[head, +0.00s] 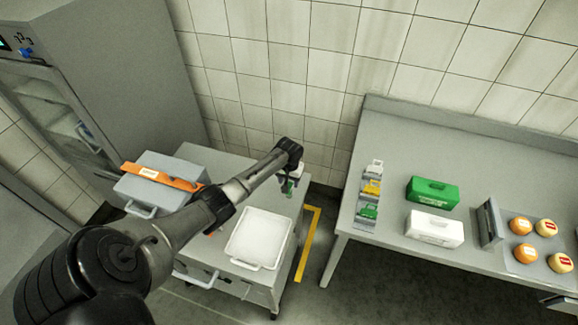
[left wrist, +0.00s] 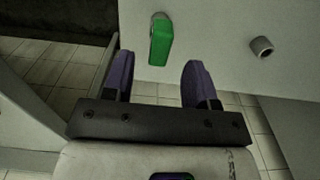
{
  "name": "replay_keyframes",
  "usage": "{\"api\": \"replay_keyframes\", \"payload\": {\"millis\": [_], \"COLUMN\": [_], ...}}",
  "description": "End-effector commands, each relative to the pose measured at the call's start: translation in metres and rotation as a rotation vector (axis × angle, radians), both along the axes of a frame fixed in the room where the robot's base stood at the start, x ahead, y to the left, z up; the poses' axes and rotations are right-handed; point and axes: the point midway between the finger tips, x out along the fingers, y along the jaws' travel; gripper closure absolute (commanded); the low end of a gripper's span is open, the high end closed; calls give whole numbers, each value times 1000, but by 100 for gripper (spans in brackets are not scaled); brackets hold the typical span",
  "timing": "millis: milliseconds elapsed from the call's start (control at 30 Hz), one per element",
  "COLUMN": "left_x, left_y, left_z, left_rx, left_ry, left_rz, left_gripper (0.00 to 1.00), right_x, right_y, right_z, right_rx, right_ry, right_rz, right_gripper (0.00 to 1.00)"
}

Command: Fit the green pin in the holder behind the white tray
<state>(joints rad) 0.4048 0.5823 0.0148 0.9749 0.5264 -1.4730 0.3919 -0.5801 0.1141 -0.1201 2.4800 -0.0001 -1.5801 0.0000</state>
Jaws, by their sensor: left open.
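My left gripper (head: 289,184) is over the back right corner of the cart, behind the white tray (head: 258,239). In the left wrist view my gripper (left wrist: 158,58) is open, with its two purple fingers apart. The green pin (left wrist: 160,43) shows between and just beyond the fingertips, and neither finger clearly touches it. Its far end meets a small round beige fitting (left wrist: 159,17); I cannot tell how deep it sits. A second round fitting (left wrist: 262,46), empty-looking, stands to its right. I cannot tell which fitting is the holder. My right gripper is not in view.
A grey box with an orange bar (head: 161,177) stands on the cart's left, under my arm. The table (head: 400,140) at right carries a green box (head: 432,192), a white box (head: 434,229) and cheese wheels (head: 522,253). A tiled wall is close behind the cart.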

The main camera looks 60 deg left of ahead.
Motion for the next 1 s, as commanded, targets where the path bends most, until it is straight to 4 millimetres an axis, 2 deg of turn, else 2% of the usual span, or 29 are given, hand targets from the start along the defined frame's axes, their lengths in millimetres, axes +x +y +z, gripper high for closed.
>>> {"api": "replay_keyframes", "payload": {"millis": [33, 200, 500, 700, 1000], "left_x": [0, 0, 0, 0, 0], "left_y": [0, 1, 0, 0, 0], "left_z": [14, 46, 84, 92, 93], "left_rx": [3, 3, 1, 0, 0], "left_ry": [-2, -2, -1, 0, 0], "left_rz": [-2, -1, 1, 0, 0], "left_gripper": [48, 48, 48, 48, 48], "right_x": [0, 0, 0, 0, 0], "right_y": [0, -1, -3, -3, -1], "right_z": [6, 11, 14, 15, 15], "right_rx": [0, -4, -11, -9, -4], "right_ry": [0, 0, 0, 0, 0], "right_rz": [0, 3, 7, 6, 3], "right_gripper": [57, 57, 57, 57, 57]}}
